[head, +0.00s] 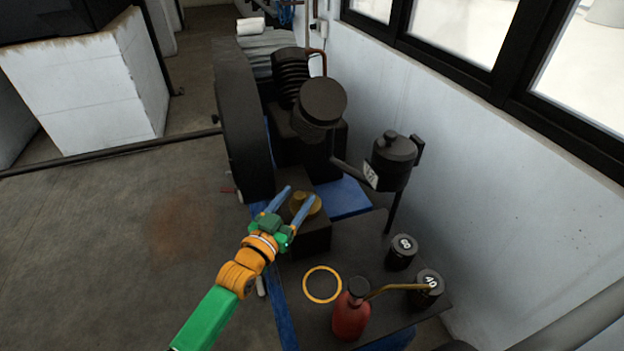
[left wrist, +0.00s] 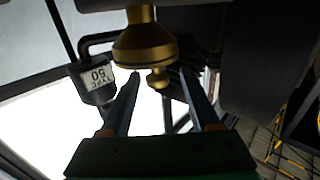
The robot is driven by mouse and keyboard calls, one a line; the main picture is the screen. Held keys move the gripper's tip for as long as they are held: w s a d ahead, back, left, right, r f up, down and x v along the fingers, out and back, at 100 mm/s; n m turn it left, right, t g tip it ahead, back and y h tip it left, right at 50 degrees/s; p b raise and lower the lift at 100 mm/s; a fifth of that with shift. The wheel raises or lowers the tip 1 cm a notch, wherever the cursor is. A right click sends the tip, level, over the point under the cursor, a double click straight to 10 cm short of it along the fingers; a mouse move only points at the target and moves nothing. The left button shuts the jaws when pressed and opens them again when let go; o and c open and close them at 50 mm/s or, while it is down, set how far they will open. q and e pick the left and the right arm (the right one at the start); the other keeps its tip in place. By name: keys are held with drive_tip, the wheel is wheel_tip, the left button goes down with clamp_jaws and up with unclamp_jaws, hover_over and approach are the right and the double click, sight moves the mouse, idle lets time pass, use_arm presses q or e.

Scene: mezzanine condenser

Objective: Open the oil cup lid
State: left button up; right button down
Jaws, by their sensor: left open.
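The brass oil cup (head: 306,205) stands on a dark block beside the big flywheel in the head view. In the left wrist view the brass cup (left wrist: 145,45) is at the top centre, apparently upside down. A small brass knob, seemingly on its lid (left wrist: 158,79), points toward the fingers. The lid looks closed. My left gripper (head: 298,197) is open at the cup, its blue fingers (left wrist: 159,73) apart on either side of the knob. I cannot tell whether either finger touches it. My right gripper is not in view.
A red oil can (head: 351,312) with a long brass spout stands on the dark table, right of a yellow ring (head: 322,284). Two black labelled canisters (head: 401,252) (head: 427,288) stand near the wall. The flywheel (head: 242,120) rises behind the cup. Floor at left is clear.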

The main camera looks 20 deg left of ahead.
sight(306, 195)
use_arm(q)
drive_tip(key=shift+w+d+r, duration=0.15)
drive_tip(key=shift+w+r, duration=0.05)
drive_tip(key=shift+w, duration=0.2)
drive_tip(key=shift+w+d+r, duration=0.15)
drive_tip(key=shift+w, duration=0.25)
drive_tip(key=shift+w+d+f+b, duration=0.15)
drive_tip(key=shift+w+b, duration=0.05)
drive_tip(key=shift+w, duration=0.4)
drive_tip(key=shift+w+d+f+b, duration=0.15)
drive_tip(key=shift+w+b, duration=0.05)
drive_tip(key=shift+w, duration=0.6)
drive_tip(key=shift+s+r, duration=0.1)
drive_tip(key=shift+c, duration=1.1)
clamp_jaws()
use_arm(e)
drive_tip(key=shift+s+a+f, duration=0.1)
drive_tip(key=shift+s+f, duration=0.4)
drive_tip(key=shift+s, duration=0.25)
